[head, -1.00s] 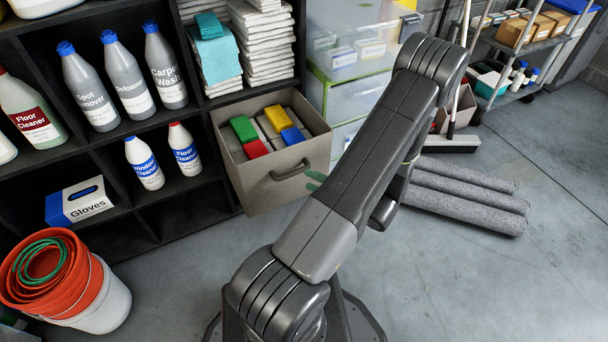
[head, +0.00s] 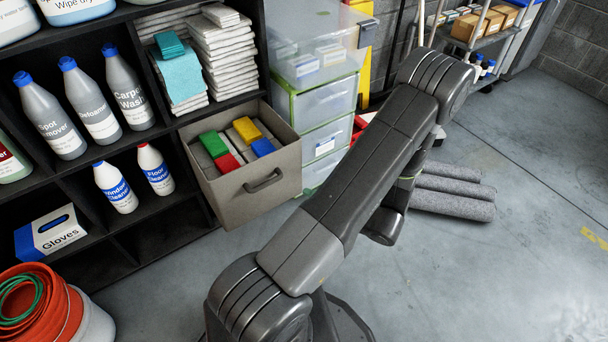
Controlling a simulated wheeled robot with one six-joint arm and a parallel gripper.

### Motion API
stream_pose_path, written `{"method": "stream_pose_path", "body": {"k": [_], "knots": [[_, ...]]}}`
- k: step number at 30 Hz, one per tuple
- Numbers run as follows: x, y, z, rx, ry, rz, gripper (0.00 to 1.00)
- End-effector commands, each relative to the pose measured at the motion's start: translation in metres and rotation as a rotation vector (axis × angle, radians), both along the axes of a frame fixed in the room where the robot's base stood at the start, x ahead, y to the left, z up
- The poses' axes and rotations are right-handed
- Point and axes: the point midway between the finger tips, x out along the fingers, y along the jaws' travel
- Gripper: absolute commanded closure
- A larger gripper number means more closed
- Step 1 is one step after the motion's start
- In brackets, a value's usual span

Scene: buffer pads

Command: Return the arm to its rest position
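My arm stretches from the bottom middle up to the right across the head view. Its upper joint is near the top right and its lower joint is near the bottom edge. My gripper is not visible; the arm links may hide it. A grey-brown fabric bin (head: 222,203) is pulled partly out of the dark shelf, left of my arm. In it lie a green pad (head: 213,144), a red pad (head: 228,163), a yellow pad (head: 247,130) and a blue pad (head: 263,147), with beige pieces between them.
The dark shelf (head: 85,157) on the left holds bottles, folded cloths (head: 219,60) and a gloves box (head: 52,234). Clear drawers (head: 325,100) stand behind my arm. Grey rolls (head: 453,197) lie on the floor to its right. Orange and white buckets (head: 90,322) are bottom left. The right floor is clear.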

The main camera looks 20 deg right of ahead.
Motion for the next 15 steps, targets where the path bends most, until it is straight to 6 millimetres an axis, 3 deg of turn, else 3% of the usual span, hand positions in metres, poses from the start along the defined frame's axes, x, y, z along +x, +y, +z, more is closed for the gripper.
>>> {"method": "stream_pose_path", "body": {"k": [5, 15], "knots": [[0.010, 0.009, -0.004, 0.001, 0.000, 0.003, 0.63], [0.052, 0.046, -0.015, 0.000, 0.000, 0.005, 0.63]]}}
